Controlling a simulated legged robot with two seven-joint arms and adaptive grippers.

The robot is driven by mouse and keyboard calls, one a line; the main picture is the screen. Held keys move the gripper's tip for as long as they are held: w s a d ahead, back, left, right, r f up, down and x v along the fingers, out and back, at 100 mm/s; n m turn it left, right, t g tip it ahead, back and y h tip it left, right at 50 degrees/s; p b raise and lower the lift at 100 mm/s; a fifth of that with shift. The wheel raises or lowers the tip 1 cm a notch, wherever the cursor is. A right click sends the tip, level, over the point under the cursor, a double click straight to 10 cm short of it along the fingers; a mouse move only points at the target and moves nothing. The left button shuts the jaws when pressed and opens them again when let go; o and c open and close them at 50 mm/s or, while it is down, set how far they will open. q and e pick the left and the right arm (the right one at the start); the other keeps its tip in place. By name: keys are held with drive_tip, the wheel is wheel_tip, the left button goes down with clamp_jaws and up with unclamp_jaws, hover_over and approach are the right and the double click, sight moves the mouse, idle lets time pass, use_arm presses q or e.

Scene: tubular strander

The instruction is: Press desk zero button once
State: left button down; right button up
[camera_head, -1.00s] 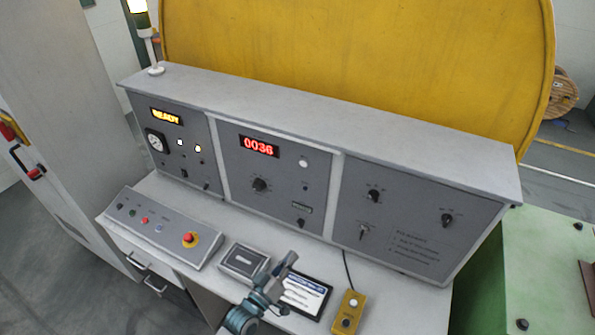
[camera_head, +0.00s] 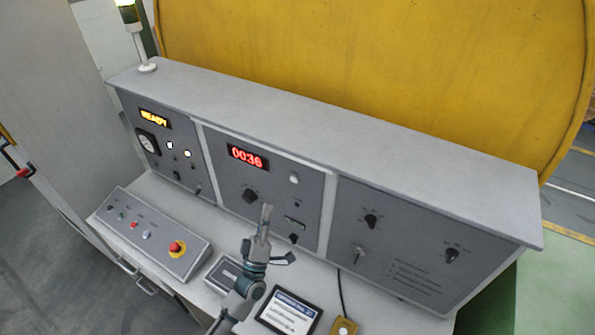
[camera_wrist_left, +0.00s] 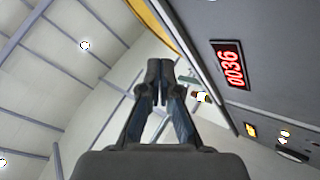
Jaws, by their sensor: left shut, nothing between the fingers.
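The grey desk console (camera_head: 290,105) carries a red display reading 0036 (camera_head: 248,157). A round white button (camera_head: 294,178) is to the right of this display on the middle panel. I cannot read which control is labelled zero. My left gripper (camera_head: 267,209) is shut and empty, in front of the middle panel below the display. A gap from the panel is hard to judge. In the left wrist view, the closed fingertips (camera_wrist_left: 159,66) point up, and the display (camera_wrist_left: 230,65) is to their right.
A sloped button box (camera_head: 150,232) with a red emergency stop (camera_head: 177,247) sits at the left. A tablet (camera_head: 288,312) and a yellow pendant (camera_head: 343,327) lie on the desktop. Dark knobs, including one (camera_head: 250,196), stick out near my gripper.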

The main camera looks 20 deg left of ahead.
sight(294, 179)
use_arm(q)
drive_tip(key=w+d+b, duration=0.1)
drive_tip(key=w+b, duration=0.1)
drive_tip(key=w, duration=0.7)
drive_tip(key=shift+d, duration=0.2)
use_arm(e)
drive_tip(key=shift+s+d+f, duration=0.2)
drive_tip(key=shift+d+f, duration=0.4)
drive_tip(key=shift+d, duration=0.05)
drive_tip(key=shift+s+d+f, duration=0.15)
drive_tip(key=shift+d+f, duration=0.4)
drive_tip(key=shift+d, duration=0.1)
